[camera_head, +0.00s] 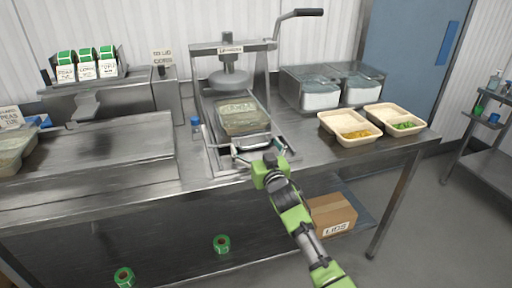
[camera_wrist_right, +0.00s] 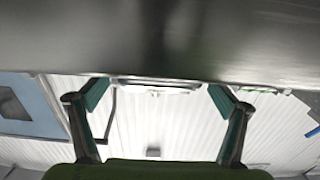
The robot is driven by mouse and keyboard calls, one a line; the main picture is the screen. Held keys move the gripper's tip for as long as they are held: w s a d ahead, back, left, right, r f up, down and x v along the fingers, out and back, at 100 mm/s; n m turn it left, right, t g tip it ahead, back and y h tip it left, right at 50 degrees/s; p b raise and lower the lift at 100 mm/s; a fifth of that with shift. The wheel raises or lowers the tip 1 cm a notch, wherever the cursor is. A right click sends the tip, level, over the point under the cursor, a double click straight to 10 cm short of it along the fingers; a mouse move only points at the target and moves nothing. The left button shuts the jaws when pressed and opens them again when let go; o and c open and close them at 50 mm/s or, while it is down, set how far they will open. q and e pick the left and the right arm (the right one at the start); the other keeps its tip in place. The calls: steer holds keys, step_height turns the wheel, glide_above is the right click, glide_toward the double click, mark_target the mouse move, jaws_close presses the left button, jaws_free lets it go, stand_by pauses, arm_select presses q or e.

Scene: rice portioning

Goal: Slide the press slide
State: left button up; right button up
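The press (camera_head: 230,48) stands on the steel counter, with a round plate above its slide (camera_head: 215,141). A clear-lidded container (camera_head: 243,117) sits on the slide, in front of and below the plate. My right gripper (camera_head: 259,146) is at the front end of the slide, with its fingers spread apart. In the right wrist view the same gripper (camera_wrist_right: 159,90) is open, its two fingers wide apart with nothing seen held between them. A dark metal surface fills the top of that view. I cannot tell whether the fingers touch the slide. My left gripper is not in view.
Two food trays (camera_head: 349,141) (camera_head: 411,115) lie on the counter at right, before clear-lidded bins (camera_head: 303,109). A lids box (camera_head: 333,214) is on the lower shelf. The counter's left part (camera_head: 100,160) is largely bare.

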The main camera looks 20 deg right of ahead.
stand_by(0.3)
steer(key=s, duration=1.2)
steer(key=shift+d, duration=0.2)
